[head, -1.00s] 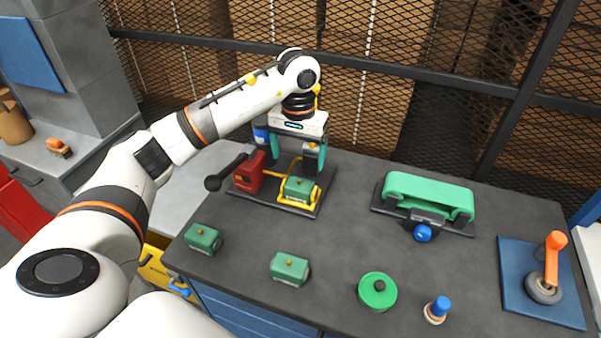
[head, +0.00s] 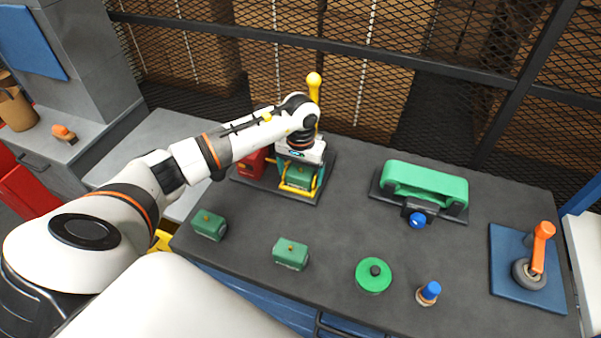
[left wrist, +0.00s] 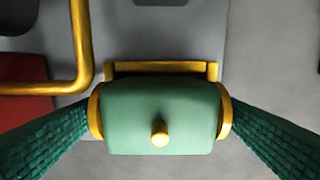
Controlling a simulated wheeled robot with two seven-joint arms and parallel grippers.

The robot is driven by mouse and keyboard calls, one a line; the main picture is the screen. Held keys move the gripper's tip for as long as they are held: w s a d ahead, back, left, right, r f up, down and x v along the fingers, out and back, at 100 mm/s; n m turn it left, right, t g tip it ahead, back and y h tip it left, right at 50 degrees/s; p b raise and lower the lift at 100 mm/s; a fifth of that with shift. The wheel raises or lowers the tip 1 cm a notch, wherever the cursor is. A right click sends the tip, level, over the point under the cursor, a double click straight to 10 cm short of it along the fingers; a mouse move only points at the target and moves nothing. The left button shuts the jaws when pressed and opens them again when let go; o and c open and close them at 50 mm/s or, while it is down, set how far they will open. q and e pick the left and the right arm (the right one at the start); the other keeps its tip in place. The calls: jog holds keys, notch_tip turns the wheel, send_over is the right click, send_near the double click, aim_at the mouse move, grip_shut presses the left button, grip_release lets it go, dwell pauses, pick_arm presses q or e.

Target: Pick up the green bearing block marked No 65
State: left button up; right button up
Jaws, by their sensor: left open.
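A green bearing block (head: 299,179) with a small brass peg on top sits in a yellow-framed clamp fixture on a dark base plate. In the left wrist view the same block (left wrist: 130,120) fills the middle, with yellow rims at both ends; no number is legible. My left gripper (head: 300,172) is open over it, pointing down. In the left wrist view its teal ribbed fingers stand on either side of the block's ends, close to the yellow rims; contact cannot be told. Two similar green blocks lie at the table's front, one left (head: 209,225) and one middle (head: 291,254). My right gripper is out of view.
An upright yellow-knobbed lever (head: 314,82) rises behind my wrist, and a red box (head: 250,163) stands left of the clamp. A green fixture (head: 425,182), green disc (head: 373,276), blue-topped plug (head: 429,293) and orange-handled tool (head: 540,250) lie right. The table centre is clear.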

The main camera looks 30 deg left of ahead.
pick_arm(q)
jog(key=shift+f, duration=0.3)
jog(key=shift+w+r, duration=0.1)
jog(key=c, duration=1.7)
